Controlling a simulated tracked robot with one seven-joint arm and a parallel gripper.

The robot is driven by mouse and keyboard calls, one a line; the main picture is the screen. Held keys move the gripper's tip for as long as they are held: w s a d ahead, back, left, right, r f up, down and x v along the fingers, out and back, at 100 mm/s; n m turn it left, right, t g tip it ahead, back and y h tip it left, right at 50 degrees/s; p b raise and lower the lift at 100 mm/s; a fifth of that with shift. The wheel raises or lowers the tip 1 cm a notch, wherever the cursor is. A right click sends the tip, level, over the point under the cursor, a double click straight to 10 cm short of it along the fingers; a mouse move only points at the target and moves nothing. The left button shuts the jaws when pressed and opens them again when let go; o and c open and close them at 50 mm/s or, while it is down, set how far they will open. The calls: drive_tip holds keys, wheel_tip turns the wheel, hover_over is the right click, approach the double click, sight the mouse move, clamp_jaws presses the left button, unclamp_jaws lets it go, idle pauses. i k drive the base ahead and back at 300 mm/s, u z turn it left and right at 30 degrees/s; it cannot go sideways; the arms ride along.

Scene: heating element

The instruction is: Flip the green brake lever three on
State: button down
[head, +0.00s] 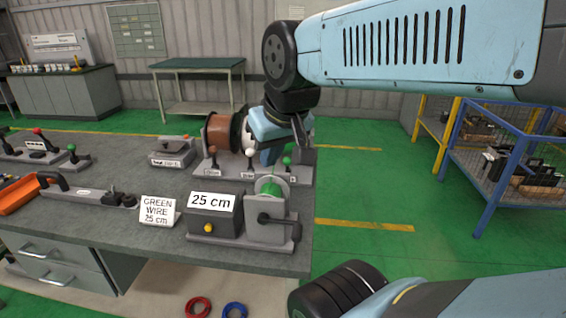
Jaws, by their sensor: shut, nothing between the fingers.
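A lever with a green knob (287,160) stands at the right end of a grey base (228,174) on the workbench. A lever with a white knob (250,152) is in the middle of this base, and one with a reddish-brown knob (213,150) is at its left. Small labels sit below the levers, too small to read. My gripper (302,138) is shut and empty, just above and slightly right of the green knob; I cannot tell whether they touch. My wrist hides part of the spools behind the levers.
A brown spool (222,131) stands behind the levers. In front are a grey box with a "25 cm" sign (211,201), a crank unit with green wire (270,215) and a "GREEN WIRE 25 cm" card (158,210). More levers (37,143) stand at the left. A blue cage (515,160) is at right.

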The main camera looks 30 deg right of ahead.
sight(287, 161)
drive_tip(key=k, duration=1.65)
drive_tip(key=z, duration=0.65)
drive_tip(key=i, duration=1.65)
drive_tip(key=u, duration=0.05)
